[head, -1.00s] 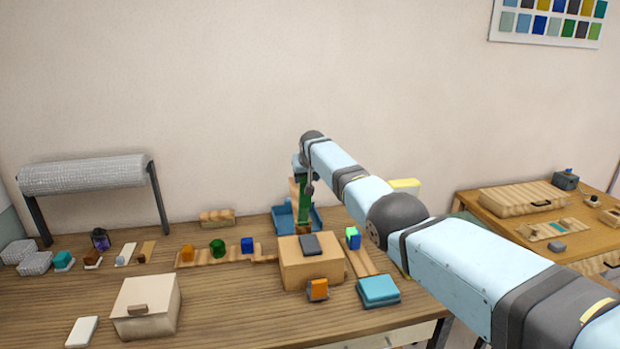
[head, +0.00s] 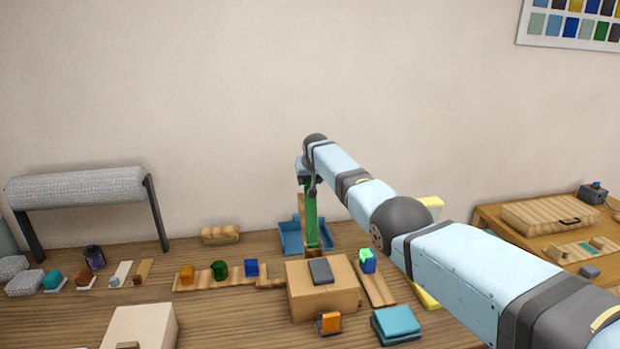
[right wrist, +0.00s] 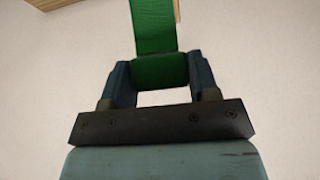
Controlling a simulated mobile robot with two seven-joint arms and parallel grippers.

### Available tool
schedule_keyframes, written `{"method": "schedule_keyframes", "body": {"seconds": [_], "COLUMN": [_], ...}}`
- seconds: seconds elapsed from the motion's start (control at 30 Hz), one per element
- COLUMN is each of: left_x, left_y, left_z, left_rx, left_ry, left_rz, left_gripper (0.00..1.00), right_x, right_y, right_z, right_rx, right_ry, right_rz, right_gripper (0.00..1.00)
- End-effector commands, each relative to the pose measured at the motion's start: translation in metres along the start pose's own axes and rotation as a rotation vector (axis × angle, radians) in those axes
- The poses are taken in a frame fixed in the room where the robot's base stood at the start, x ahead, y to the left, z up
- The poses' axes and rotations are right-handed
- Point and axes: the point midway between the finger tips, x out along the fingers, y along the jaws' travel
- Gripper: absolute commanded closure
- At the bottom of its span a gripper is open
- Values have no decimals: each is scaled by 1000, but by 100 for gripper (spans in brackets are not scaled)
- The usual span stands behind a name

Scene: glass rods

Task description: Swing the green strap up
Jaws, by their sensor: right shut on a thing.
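The green strap (head: 311,215) stands nearly upright above a wooden base at the back of the table, in front of the wall. My right gripper (head: 309,183) is at the strap's upper end, with its arm reaching in from the right. In the right wrist view the gripper (right wrist: 162,75) is shut on the strap (right wrist: 155,28), which fills the space between the two fingers and runs away upward in the picture. The strap's lower end is partly hidden by the wooden box in the head view. My left gripper is not in view.
A blue tray (head: 290,238) sits right behind the strap. A wooden box (head: 322,292) with a dark grey block on top stands in front. A green-topped blue block (head: 367,261) is to the right. A mesh roll (head: 76,188) on dark legs is at the left.

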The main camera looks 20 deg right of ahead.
Motion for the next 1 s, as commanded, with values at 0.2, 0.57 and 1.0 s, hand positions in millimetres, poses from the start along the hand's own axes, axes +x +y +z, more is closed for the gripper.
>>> {"method": "schedule_keyframes", "body": {"seconds": [0.2, 0.57, 1.0], "left_x": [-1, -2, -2], "left_y": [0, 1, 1], "left_z": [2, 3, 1], "left_rx": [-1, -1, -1], "left_ry": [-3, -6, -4], "left_rz": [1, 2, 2], "left_gripper": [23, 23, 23], "right_x": [-1, -1, -3], "right_y": [0, 0, 0], "right_z": [-2, -2, -1], "right_rx": [0, 0, 0], "right_ry": [8, 7, 3], "right_rz": [0, -1, 0], "right_gripper": [87, 29, 19]}}
